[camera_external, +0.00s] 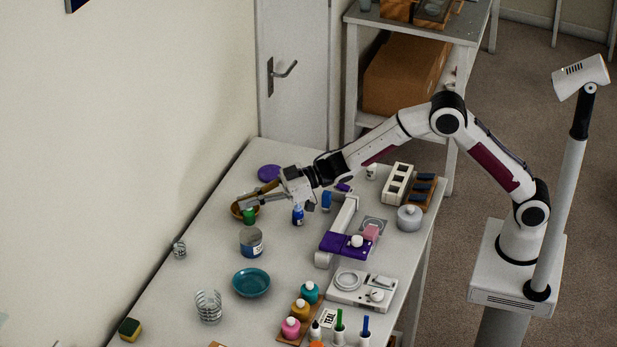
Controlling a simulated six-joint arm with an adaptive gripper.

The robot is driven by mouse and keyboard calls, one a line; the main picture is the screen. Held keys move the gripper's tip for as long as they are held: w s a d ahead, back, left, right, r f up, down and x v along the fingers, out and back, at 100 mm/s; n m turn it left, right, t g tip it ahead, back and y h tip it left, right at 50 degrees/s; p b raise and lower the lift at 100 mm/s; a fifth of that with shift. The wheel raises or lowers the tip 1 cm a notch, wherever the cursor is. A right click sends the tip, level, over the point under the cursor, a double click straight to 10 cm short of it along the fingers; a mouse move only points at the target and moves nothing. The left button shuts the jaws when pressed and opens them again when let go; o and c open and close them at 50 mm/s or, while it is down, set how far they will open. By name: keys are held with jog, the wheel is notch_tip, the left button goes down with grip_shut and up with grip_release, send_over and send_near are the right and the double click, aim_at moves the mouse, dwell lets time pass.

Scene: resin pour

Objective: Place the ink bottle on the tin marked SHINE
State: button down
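My gripper (243,203) reaches left over the table, its fingers low above the brown bowl's area. A small green item (250,214) shows right at the fingertips; I cannot tell whether it is gripped or stands behind the tin. A grey tin (251,242) with a blue band stands on the table just below it in the picture; its lettering is too small to read. A small blue bottle (298,215) with a pale label stands right of the tin, below my wrist. I cannot tell which of the green item and the blue bottle is the ink bottle.
A brown bowl (236,210) lies partly behind the fingers. A purple-and-white device (345,243) stands right of the tin. A teal dish (251,283), a wire coil (208,307) and several coloured jars (300,309) are nearer the front. The table left of the tin is mostly clear.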

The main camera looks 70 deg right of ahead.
aim_at(248, 213)
jog(key=shift+f, duration=0.35)
jog(key=shift+f, duration=1.85)
jog(key=shift+f, duration=0.15)
jog(key=c, duration=2.3)
grip_release()
jog(key=shift+r, duration=0.2)
jog(key=shift+v, duration=6)
jog(key=shift+f, duration=0.15)
